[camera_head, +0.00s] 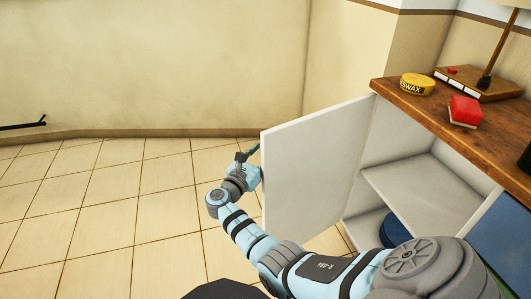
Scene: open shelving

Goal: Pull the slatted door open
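A white door (318,165) stands swung out from the left side of the open cabinet. The face turned to me looks plain, and no slats show on it. My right arm comes in from the lower right and crosses in front of the door's lower part. My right gripper (247,155) is at the door's free left edge, close to it. Its fingers are small and partly hidden, so I cannot tell whether they are open or touch the door. My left gripper is not in view.
The cabinet has a white inner shelf (420,190), a dark blue round thing (396,229) below and a blue panel (503,240) at right. A yellow beeswax tin (416,85), a red-topped block (464,111) and a lamp (487,80) stand on its wooden top (415,108). Tiled floor at left is clear.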

